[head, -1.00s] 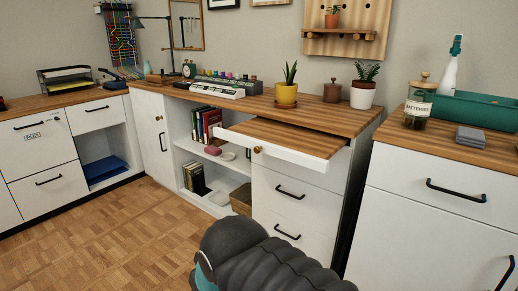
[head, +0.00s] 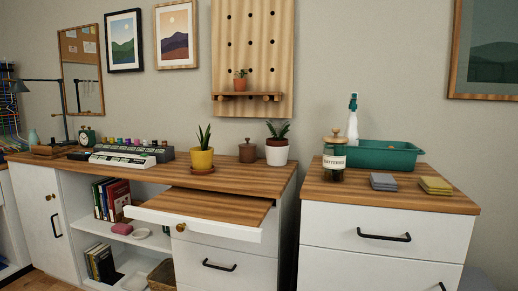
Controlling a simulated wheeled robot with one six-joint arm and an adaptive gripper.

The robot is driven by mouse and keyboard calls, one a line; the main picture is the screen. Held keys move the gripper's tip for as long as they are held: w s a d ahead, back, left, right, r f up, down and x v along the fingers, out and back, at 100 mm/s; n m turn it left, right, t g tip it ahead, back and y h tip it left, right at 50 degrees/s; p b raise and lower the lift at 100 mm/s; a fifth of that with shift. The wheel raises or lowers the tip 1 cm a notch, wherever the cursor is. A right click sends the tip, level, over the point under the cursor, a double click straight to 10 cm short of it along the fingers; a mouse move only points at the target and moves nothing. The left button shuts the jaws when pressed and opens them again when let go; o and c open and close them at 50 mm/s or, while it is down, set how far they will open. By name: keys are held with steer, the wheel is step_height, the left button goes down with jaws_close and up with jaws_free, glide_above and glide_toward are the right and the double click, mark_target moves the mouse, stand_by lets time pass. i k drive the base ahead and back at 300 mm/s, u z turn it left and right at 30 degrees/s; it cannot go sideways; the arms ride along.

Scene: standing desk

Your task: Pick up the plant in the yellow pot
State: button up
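The plant in the yellow pot (head: 202,152) stands upright on the wooden desk top (head: 110,170), left of the desk's middle right part. My gripper is not in view in the head frame now.
A plant in a white and terracotta pot (head: 277,153) and a brown lidded jar (head: 247,153) stand right of it. A keyboard-like device (head: 122,160) is to its left. The pull-out shelf juts forward below, bare. A glass jar (head: 334,160) and green bin (head: 385,155) stand on the right cabinet.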

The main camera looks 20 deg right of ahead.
mark_target(202, 157)
steer(key=z, duration=0.2)
steer(key=k, duration=1)
steer(key=u, duration=1.1)
steer(key=i, duration=0.95)
steer(key=z, duration=0.4)
steer(key=i, duration=0.8)
steer(key=z, duration=0.6)
